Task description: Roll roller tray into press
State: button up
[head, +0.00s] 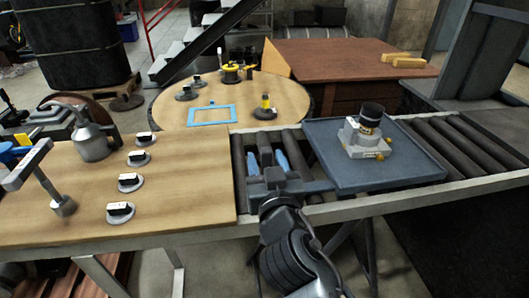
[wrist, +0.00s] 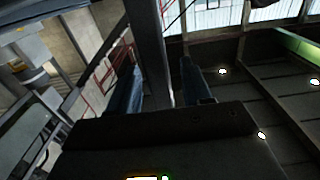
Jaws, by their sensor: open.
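The roller tray (head: 327,152) is a flat, dark blue-grey plate on the roller conveyor, right of centre in the head view. It carries a light grey fixture (head: 366,146) with a black cylinder (head: 371,113) standing upright on it. My gripper (head: 267,160) is over the rollers just left of the tray, its two blue fingers apart with nothing between them. I cannot tell whether it touches the tray's edge. The open fingers also show in the wrist view (wrist: 160,82); the tray does not. A dark grey machine frame (head: 480,50), apparently the press, stands at the upper right.
Bare conveyor rollers (head: 458,150) run right of the tray toward the dark frame. A wooden bench (head: 190,195) with several small labelled parts and an oil can (head: 92,140) adjoins the conveyor at left. A round table (head: 215,105) stands behind.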

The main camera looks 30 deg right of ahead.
jog(key=shift+x, duration=1.15)
grip_shut()
